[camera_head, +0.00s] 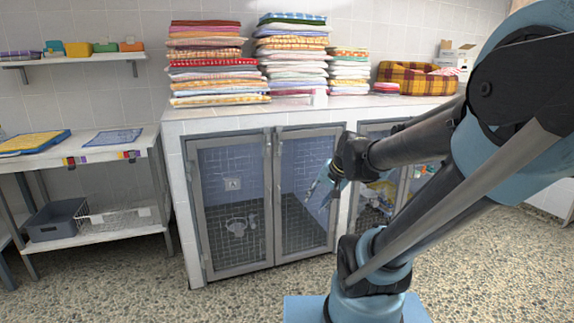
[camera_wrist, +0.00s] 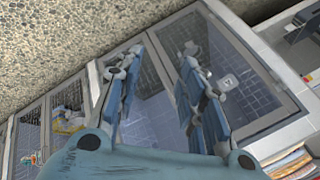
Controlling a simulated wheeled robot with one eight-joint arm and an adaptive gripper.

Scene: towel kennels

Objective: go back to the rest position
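My gripper (camera_head: 325,187) hangs in front of the kennel's wire-glass doors in the head view, at the end of my blue and black arm. In the wrist view my gripper (camera_wrist: 160,75) has its two blue fingers spread apart, with nothing between them. The kennel cabinet (camera_head: 180,215) is white-tiled with metal-framed doors, and the left pair (camera_head: 232,205) looks closed. The same doors show beyond the fingers in the wrist view (camera_wrist: 235,80).
Several stacks of folded towels (camera_head: 218,65) stand on the kennel top, with a plaid pet bed (camera_head: 400,78) to their right. A white shelf unit (camera_head: 100,152) stands at the left, with a grey bin (camera_head: 55,222) low on it. The speckled floor (camera_head: 150,295) in front is clear.

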